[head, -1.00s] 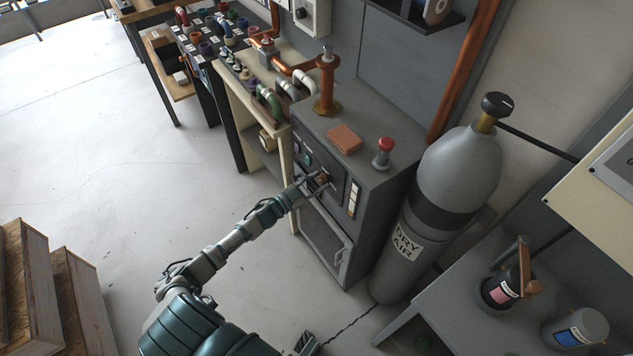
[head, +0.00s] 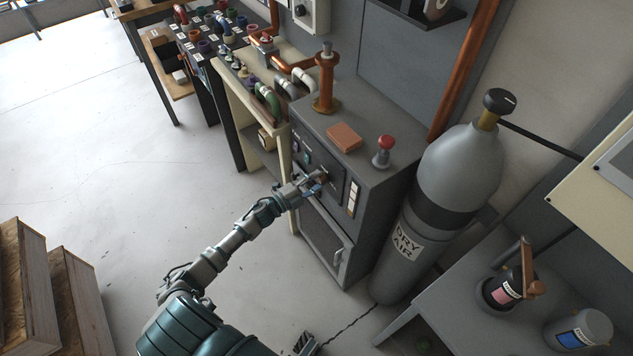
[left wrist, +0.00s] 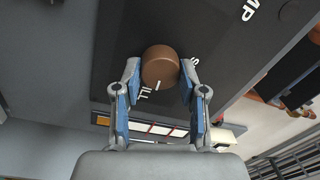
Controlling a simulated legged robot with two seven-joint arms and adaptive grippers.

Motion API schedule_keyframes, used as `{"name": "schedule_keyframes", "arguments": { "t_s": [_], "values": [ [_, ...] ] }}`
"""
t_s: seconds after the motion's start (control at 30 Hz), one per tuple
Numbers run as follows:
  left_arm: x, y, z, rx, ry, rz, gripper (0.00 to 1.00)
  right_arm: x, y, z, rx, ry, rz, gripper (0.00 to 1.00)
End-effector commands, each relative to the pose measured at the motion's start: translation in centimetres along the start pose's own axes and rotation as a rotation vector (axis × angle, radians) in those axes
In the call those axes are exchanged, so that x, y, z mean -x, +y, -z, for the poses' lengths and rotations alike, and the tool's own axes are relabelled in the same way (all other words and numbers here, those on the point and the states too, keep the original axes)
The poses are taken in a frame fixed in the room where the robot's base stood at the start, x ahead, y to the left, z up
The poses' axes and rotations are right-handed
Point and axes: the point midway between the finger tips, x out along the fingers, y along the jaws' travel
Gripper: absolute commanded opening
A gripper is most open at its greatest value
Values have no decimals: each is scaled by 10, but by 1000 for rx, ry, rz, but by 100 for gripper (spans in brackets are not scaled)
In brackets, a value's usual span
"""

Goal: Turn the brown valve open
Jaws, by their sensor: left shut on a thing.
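The brown valve is a round brown knob (left wrist: 160,66) on the dark front panel of a grey cabinet (head: 365,185). White lettering, partly covered, sits around it. My left gripper (head: 317,183) reaches the panel from the lower left. In the left wrist view its two blue-padded fingers (left wrist: 160,80) stand on either side of the knob and are shut on it. In the head view the fingers mostly hide the knob. A small dark piece at the bottom edge may be part of my right gripper (head: 305,344); its jaw state does not show.
A red button (head: 384,145) and a brown block (head: 344,137) are on the cabinet top. A grey dry-air cylinder (head: 458,175) stands close at its right. A bench with pipes (head: 262,110) adjoins its left. The floor at left is clear up to wooden crates (head: 30,290).

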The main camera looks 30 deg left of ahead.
Motion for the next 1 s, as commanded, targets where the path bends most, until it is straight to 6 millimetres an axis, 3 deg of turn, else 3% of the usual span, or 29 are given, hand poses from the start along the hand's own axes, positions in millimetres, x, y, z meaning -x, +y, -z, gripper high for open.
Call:
{"name": "schedule_keyframes", "arguments": {
  "t_s": [0.3,0.87,0.9,0.97,1.0],
  "values": [
    [1,6,-1,-119,6,-9,6,11,-1,-2,-1,-2,2,0],
    [1,7,0,-145,8,-12,7,14,0,2,-2,8,1,0],
    [1,7,0,-145,8,-12,51,15,0,3,-2,9,1,0],
    [1,7,0,-145,8,-12,66,15,0,3,-2,10,1,0],
    [1,6,0,-145,8,-10,67,15,0,4,-2,10,1,0]
  ]
}}
